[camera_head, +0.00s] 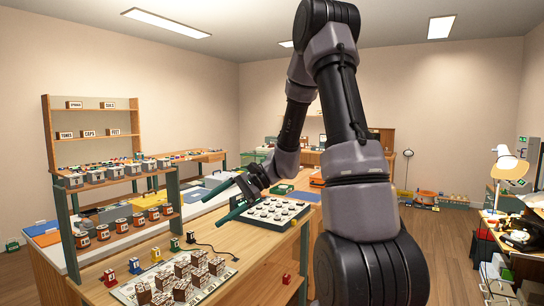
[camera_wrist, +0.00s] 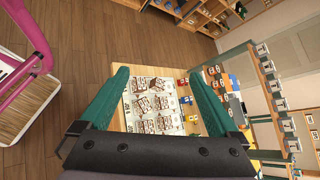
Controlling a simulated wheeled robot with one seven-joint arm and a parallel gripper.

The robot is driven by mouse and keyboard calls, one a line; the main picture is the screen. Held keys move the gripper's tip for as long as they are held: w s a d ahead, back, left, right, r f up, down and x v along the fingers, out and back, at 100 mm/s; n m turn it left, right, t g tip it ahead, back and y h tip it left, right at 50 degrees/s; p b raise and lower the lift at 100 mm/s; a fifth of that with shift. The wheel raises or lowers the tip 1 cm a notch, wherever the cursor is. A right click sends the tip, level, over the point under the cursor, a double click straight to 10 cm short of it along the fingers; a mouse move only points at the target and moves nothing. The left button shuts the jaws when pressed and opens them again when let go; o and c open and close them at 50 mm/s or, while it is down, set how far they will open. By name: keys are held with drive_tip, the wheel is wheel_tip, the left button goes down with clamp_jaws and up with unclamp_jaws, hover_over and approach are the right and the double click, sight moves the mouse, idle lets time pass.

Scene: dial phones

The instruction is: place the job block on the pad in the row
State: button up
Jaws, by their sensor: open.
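My gripper (camera_head: 211,210) is open and empty, its green fingers above the wooden table. In the wrist view its fingers frame a printed white mat (camera_wrist: 153,126) with brown-and-white blocks (camera_wrist: 152,104). The same blocks (camera_head: 182,284) stand on the mat at the near left of the table in the head view. Small coloured blocks stand in a row beside the mat: red (camera_head: 135,265), yellow (camera_head: 155,255), blue (camera_head: 174,243) and green (camera_head: 191,237). I cannot tell which thing is the job block or which is the pad.
A dark-posted shelf with grey boxes (camera_head: 115,173) and orange-banded tins (camera_head: 123,225) stands at the left. A lamp (camera_head: 508,167) stands on the right-hand table. Some bare tabletop lies between mat and board.

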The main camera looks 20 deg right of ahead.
drive_tip(key=s+d+r+n+t+h, duration=0.3)
drive_tip(key=s+d+r+h, duration=0.1)
drive_tip(key=s+r, duration=0.4)
drive_tip(key=s+d+r+n+t+h, duration=0.3)
drive_tip(key=s+r+h, duration=0.3)
drive_tip(key=s+r, duration=0.2)
drive_tip(key=shift+s+d+r+n+t, duration=0.3)
drive_tip(key=shift+s+d, duration=0.55)
